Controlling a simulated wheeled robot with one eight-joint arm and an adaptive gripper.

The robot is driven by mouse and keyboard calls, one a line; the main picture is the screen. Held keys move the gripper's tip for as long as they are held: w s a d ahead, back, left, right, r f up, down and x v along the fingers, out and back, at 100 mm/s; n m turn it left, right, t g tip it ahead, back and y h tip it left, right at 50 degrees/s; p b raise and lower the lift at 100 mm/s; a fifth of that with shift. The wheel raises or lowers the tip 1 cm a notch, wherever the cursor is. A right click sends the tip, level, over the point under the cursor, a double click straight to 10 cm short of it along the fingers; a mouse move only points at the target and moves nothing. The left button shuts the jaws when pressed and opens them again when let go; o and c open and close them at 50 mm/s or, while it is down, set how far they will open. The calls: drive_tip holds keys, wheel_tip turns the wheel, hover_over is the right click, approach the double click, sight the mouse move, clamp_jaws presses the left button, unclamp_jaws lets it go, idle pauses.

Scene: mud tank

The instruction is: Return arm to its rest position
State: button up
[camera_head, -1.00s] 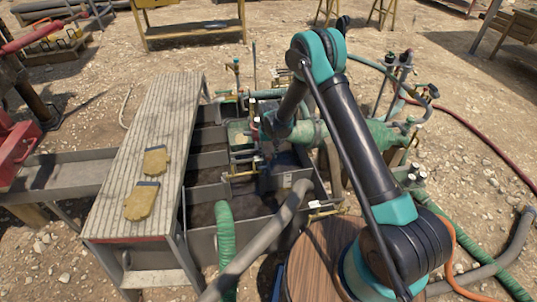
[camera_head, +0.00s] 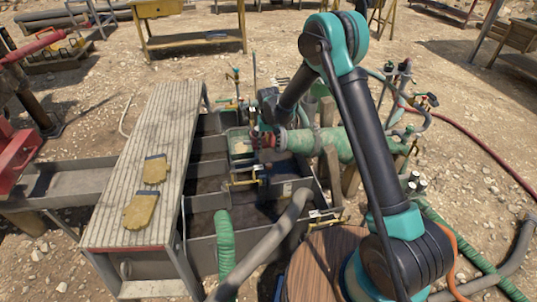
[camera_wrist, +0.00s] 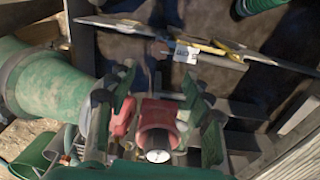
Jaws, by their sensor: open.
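My arm (camera_head: 352,125) rises from the lower right to a teal elbow, and its forearm slopes down and left over the mud tank. My gripper (camera_wrist: 158,105) shows in the wrist view with its fingers spread. A red fitting (camera_wrist: 158,122) with a white round face shows between the fingers; I cannot tell whether they touch it. In the head view the gripper is small and hard to separate from the fittings by the green pipe (camera_head: 312,141).
The mud tank (camera_head: 203,245) has several compartments. A grey hose (camera_head: 265,245) and a green hose (camera_head: 225,240) cross its near side. Yellow gloves (camera_head: 141,210) lie on the ridged walkway (camera_head: 165,120) at left. Gravel ground (camera_head: 470,190) is open at right.

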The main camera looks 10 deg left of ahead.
drive_tip(key=shift+r, duration=0.75)
drive_tip(key=s+d+r+m+t, duration=0.1)
drive_tip(key=s+d+r, duration=0.2)
drive_tip(key=d+r, duration=0.6)
drive_tip(key=s+d+r+m+t, duration=0.1)
drive_tip(key=s+d+r, duration=0.3)
drive_tip(key=d, duration=0.9)
drive_tip(key=s+d+r+m+t, duration=0.1)
drive_tip(key=s+d+m+t, duration=0.1)
drive_tip(key=s+d, duration=1.6)
drive_tip(key=shift+s+d+r+m, duration=0.2)
drive_tip(key=shift+s+r+m, duration=0.05)
drive_tip(key=shift+s+m, duration=0.3)
